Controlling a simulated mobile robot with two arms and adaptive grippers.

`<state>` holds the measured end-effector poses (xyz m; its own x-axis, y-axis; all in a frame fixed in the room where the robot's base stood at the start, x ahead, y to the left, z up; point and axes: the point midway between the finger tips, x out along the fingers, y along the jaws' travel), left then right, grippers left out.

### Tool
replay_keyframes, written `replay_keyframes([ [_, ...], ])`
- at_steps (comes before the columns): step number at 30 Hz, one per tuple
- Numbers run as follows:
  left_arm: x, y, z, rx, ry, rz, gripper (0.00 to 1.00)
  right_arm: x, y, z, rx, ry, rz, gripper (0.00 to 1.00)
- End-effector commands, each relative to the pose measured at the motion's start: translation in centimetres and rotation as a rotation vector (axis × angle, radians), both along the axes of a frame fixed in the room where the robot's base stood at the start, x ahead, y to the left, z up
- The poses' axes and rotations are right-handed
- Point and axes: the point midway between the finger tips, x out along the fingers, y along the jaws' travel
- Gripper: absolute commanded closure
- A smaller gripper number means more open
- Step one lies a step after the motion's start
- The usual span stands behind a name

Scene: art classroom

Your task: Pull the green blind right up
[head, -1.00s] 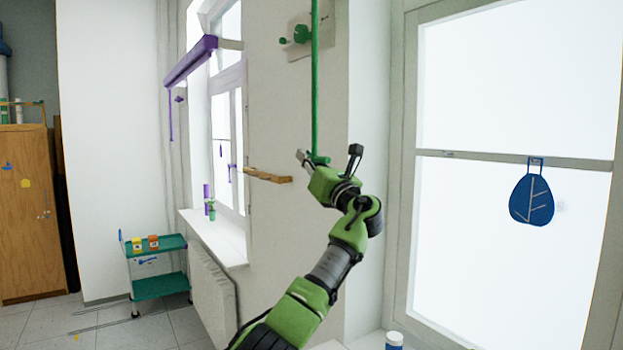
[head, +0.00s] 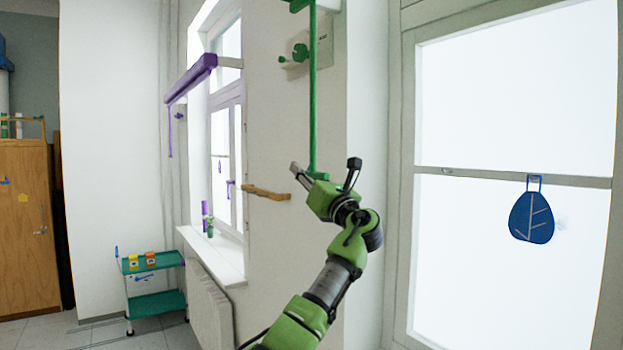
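The green pull cord (head: 313,110) hangs straight down the wall pier between the windows and ends in a small green handle (head: 318,175). A green piece (head: 297,4), perhaps part of the green blind, shows at the top edge; the rest of the blind is out of view. My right gripper is not in view.
A green cleat (head: 300,52) is on the wall beside the cord. A wooden bar (head: 266,193) juts out left of the gripper. A purple blind (head: 191,79) hangs at the left window. A blue leaf-shaped tag (head: 531,217) hangs at the right window. A teal trolley (head: 155,303) stands lower left.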

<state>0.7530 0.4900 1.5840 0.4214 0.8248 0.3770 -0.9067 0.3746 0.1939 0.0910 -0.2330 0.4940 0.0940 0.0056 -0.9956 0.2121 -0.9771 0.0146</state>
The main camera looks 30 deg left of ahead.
Motion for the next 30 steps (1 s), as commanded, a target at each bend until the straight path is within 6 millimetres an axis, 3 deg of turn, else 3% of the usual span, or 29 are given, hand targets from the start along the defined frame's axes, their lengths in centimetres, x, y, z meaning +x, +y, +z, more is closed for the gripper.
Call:
replay_keyframes([
  [7, -1.1, -2.5, -1.2, 0.000, 0.000, -0.005, 0.72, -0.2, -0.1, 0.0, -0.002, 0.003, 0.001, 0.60],
  [18, -4.2, -8.4, -3.8, 0.000, -0.002, -0.004, 0.72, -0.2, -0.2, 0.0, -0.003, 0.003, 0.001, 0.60],
  [30, -5.0, -9.8, -4.4, 0.002, -0.001, 0.000, 0.72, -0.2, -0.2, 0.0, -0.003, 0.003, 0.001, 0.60],
])
